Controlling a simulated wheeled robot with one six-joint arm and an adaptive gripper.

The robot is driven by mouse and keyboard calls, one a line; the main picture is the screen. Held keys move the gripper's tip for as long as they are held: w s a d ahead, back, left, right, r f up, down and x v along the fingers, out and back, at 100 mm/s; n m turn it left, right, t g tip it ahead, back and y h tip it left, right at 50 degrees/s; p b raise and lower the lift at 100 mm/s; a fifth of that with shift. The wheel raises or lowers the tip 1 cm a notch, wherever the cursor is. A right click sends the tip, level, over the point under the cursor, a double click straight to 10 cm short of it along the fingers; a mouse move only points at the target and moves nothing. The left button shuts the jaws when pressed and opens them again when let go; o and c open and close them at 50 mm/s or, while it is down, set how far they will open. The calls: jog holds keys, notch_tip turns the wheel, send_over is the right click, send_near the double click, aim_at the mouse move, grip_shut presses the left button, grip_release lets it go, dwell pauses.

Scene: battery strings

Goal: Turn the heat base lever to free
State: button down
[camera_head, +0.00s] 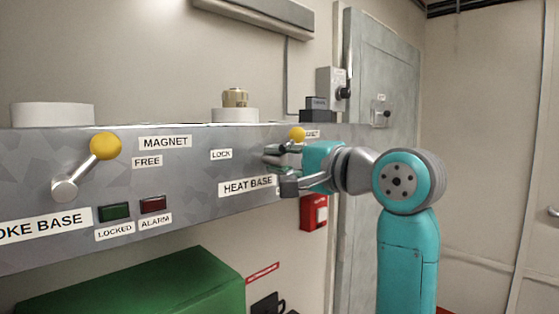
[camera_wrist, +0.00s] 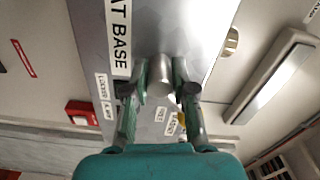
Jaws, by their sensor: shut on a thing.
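The heat base lever shows its yellow knob (camera_head: 297,133) at the top edge of the grey panel, just above my gripper (camera_head: 278,168). In the head view my fingers hide most of its shaft and hub. In the wrist view a grey metal cylinder of the lever (camera_wrist: 160,82) lies between my two fingers, which are closed on it. The HEAT BASE label (camera_head: 247,186) is left of my gripper. A LOCK label (camera_head: 221,154) is up and left of it. The free label for this lever cannot be read clearly.
The smoke base lever (camera_head: 88,166) with a yellow knob is at the left of the panel (camera_head: 190,200). A green box (camera_head: 135,290) stands below. A red wall box (camera_head: 313,212) is under my gripper. A brass fitting (camera_head: 235,97) stands on top.

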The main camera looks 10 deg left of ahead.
jog(key=shift+w+d+r, duration=0.1)
jog(key=shift+r, duration=0.05)
jog(key=c, duration=1)
grip_release()
jog(key=shift+o, duration=0.2)
jog(key=shift+d, duration=0.1)
jog(key=v, duration=1.2)
